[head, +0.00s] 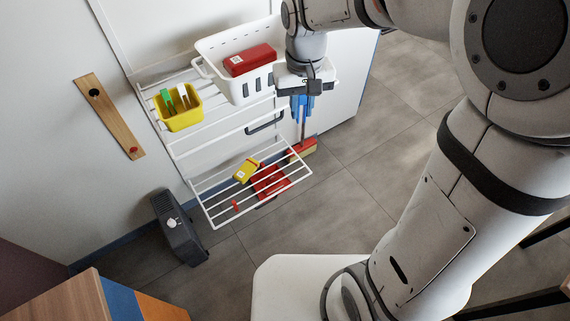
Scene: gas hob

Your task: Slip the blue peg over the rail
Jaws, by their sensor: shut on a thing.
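My gripper (299,99), seen from above in the head view, points down and is shut on the blue peg (300,107). The peg hangs below the jaws, and its upper part is hidden by them. The white wire drying rack (222,128) is left of the gripper, with rails at an upper and a lower level. The peg appears in the picture just right of the upper rack's right end. I cannot tell its height above the rails or whether it touches one.
A yellow basket (186,119) with green and white pegs and a white basket (207,52) with a red box (249,60) stand on the upper rack. A yellow packet (246,170) and a red item (270,182) are at the lower rack. A dark heater-like box (178,232) stands on the floor.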

